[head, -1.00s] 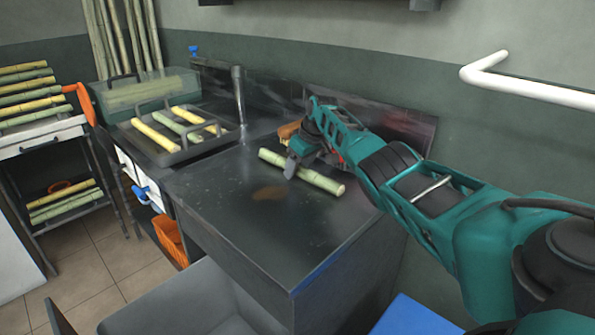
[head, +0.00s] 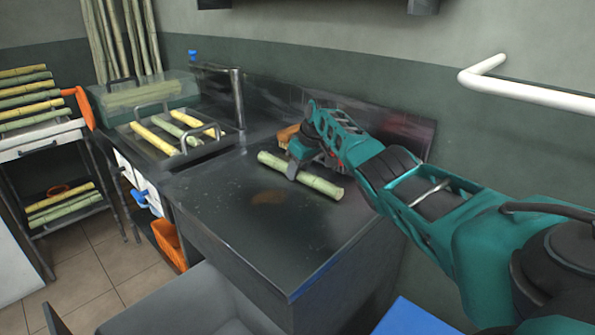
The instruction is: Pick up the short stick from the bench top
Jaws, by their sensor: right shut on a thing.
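The short stick (head: 321,185), a pale green piece of cane, lies on or just over the dark bench top (head: 235,225), near its back right part. I cannot tell whether it touches the bench. My right gripper (head: 295,168) comes in from the right and is shut on the stick near its middle. The fingers hide a small part of the stick; both ends show. My left gripper is not in view.
A tray (head: 160,157) with a handle and several cane pieces is at the bench's left, beside an upright metal post (head: 238,98). A brown block (head: 287,134) sits behind my gripper. A grey chair (head: 195,305) is in front. The bench's front middle is clear.

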